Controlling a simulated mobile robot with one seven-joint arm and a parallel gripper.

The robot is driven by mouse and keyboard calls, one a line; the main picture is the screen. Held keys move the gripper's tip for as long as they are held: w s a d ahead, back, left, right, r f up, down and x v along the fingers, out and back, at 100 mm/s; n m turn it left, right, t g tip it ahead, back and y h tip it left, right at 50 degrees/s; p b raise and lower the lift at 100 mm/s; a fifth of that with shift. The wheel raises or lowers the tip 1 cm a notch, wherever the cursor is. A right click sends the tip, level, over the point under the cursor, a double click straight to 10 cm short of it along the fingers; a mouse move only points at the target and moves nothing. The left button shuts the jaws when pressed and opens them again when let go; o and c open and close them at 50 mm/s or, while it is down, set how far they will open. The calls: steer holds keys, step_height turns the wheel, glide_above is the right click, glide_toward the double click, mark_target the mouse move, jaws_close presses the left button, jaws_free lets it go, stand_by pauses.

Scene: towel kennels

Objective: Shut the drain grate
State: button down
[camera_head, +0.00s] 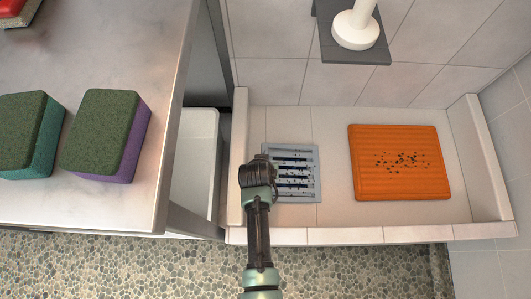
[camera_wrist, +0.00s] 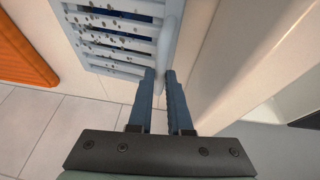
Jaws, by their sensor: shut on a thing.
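The drain grate (camera_head: 297,187) is a pale blue-grey slatted square in the floor of the tiled basin, with dark gaps between its bars and dark specks on it. My gripper (camera_wrist: 160,75) is shut on that edge, with one blue finger on each side. In the head view my wrist (camera_head: 258,178) covers the grate's left side. I cannot tell exactly how far the grate is tilted.
An orange ribbed mat (camera_head: 375,180) with dark specks lies right of the grate. The low basin wall (camera_head: 330,236) runs along the front. A steel table (camera_head: 120,30) with green-topped sponges (camera_head: 105,130) stands at left. A white post (camera_head: 355,30) stands on a grey plate behind.

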stand_by(0.5)
steer(key=shift+a+f+b, duration=0.25)
steer(key=shift+f+b, duration=0.1)
steer(key=shift+f, duration=0.25)
steer(key=shift+a+f+b, duration=0.25)
steer(key=shift+f+b, duration=0.05)
steer(key=shift+f, duration=0.3)
steer(key=shift+r, duration=0.1)
steer(key=c, duration=0.8)
jaws_free()
steer(key=shift+a, duration=0.1)
steer(key=shift+c, duration=0.2)
steer(key=shift+s+r, duration=0.1)
steer(key=shift+r, duration=0.1)
steer(key=p+v, duration=0.6)
steer(key=v, duration=0.6)
steer(key=shift+s+r, duration=0.15)
steer(key=shift+r, duration=0.05)
